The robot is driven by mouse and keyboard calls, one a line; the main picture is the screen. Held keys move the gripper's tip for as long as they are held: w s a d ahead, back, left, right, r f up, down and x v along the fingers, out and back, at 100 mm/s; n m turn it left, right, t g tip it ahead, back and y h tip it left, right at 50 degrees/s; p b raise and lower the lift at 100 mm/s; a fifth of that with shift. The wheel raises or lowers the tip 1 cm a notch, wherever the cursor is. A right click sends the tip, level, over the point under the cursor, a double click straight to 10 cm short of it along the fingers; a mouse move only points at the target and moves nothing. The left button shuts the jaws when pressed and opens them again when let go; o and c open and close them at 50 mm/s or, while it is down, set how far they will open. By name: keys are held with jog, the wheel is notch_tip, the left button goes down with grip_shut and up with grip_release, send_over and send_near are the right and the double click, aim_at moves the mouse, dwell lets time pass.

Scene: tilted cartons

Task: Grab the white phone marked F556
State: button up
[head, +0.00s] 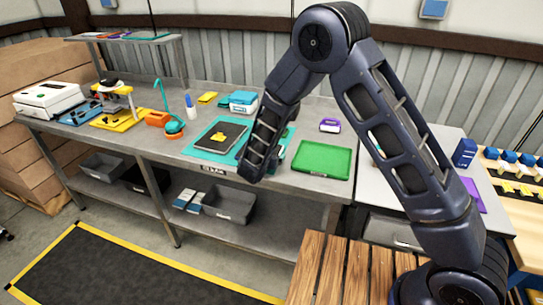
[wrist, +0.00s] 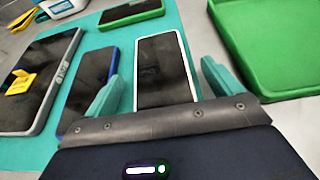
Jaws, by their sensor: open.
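A white-framed phone (wrist: 165,70) with a dark screen lies on the teal mat (wrist: 205,45) in the wrist view. No F556 marking is readable on it. My gripper (wrist: 162,88) is open and empty, with its two teal fingers apart on either side of the phone's near part. I cannot tell how far above the phone the fingers are. The near end of the phone is hidden behind my gripper body. In the head view my arm hides the phone.
A blue-edged phone (wrist: 88,88) lies close left of the white one, and a green-edged phone (wrist: 130,13) lies behind. A dark tablet (wrist: 32,85) with a yellow tag is farther left. A green tray (head: 322,160) stands to the right on the workbench (head: 90,130).

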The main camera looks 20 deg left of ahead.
jog(key=shift+w+f, duration=0.15)
jog(key=shift+w, duration=0.15)
jog(key=c, duration=1.2)
